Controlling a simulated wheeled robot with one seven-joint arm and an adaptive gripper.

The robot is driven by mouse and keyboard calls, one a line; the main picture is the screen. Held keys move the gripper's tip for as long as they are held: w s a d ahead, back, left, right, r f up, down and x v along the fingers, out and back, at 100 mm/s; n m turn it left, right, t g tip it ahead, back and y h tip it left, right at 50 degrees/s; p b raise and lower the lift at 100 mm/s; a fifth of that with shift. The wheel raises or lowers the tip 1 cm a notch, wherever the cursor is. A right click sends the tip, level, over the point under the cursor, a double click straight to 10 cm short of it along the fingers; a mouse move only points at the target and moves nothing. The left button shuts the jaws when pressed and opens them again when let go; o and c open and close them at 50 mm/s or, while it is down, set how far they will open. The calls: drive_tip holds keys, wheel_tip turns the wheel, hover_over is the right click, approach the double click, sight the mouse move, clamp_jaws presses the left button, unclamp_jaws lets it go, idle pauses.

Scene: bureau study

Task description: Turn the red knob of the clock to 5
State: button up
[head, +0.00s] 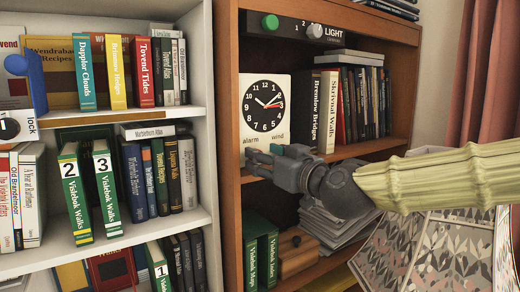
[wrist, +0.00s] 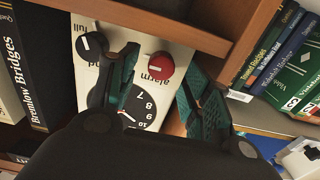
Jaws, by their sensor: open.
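The clock (head: 264,92) is white with a black dial and stands on the brown bookcase's middle shelf, with "alarm" and "wind" printed under the dial. In the wrist view the clock (wrist: 145,38) appears upside down. Its red knob (wrist: 160,66) has a white mark and sits beside the word "alarm"; a black knob (wrist: 91,45) is to its left. My gripper (head: 259,157) is at the clock's lower front and hides the knobs in the head view. In the wrist view my gripper (wrist: 160,78) is open, its teal fingers on either side of the red knob; contact is unclear.
Books (head: 326,105) stand close right of the clock. The shelf board (head: 365,147) runs just under my gripper, with stacked papers (head: 335,222) and a wooden box (head: 298,252) below. A white bookcase (head: 205,130) stands to the left. A light panel (head: 300,30) is above.

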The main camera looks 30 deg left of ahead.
drive_tip(key=shift+p+x, duration=0.35)
drive_tip(key=shift+x, duration=0.9)
drive_tip(key=c, duration=1)
drive_tip(key=shift+f+m+b, duration=0.2)
drive_tip(key=shift+m+b, duration=0.4)
drive_tip(key=shift+b, duration=0.15)
drive_tip(key=shift+r+m+b, duration=0.2)
drive_tip(key=shift+m+b, duration=0.4)
drive_tip(key=shift+m, duration=0.4)
drive_tip(key=o, duration=1)
drive_tip(key=shift+d, duration=0.1)
